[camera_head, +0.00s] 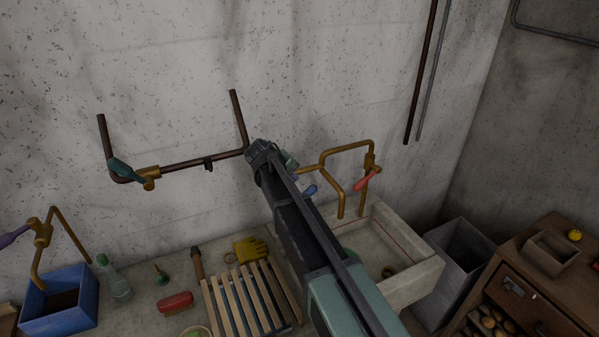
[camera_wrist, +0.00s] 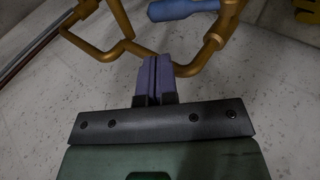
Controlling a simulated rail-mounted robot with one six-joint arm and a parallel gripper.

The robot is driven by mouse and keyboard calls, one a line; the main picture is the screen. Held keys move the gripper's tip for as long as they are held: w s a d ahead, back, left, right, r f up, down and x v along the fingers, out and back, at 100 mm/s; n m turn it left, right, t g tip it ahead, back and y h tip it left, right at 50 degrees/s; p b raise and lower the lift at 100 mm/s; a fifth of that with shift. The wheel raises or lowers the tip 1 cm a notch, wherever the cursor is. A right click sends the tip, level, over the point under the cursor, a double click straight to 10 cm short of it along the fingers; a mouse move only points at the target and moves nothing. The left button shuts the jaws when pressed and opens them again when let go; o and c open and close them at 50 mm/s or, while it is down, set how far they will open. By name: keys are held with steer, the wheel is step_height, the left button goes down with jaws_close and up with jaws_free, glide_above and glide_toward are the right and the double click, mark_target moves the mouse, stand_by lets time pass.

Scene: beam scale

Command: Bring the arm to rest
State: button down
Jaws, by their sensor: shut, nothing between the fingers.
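My gripper shows in the wrist view (camera_wrist: 154,78), its two purple fingers together with nothing between them. The fingertips are close to a bent brass pipe (camera_wrist: 190,68), and I cannot tell whether they touch it. A blue handle (camera_wrist: 182,9) lies just beyond. In the head view my arm reaches up from the lower right toward the wall, in front of the brass tap pipes (camera_head: 340,152). The blue handle (camera_head: 309,191) shows just right of the arm, and a red handle (camera_head: 366,180) is farther right.
A stone sink (camera_head: 420,262) is right of my arm, with a grey bin (camera_head: 462,262) beyond. A slatted rack (camera_head: 232,306), yellow gloves (camera_head: 251,249), a red brush (camera_head: 175,302), a bottle (camera_head: 117,283) and a blue box (camera_head: 85,310) are left. Dark pipes (camera_head: 200,161) run along the wall.

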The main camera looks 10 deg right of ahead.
steer(key=p+v, duration=0.1)
steer(key=v, duration=0.2)
steer(key=shift+r, duration=0.2)
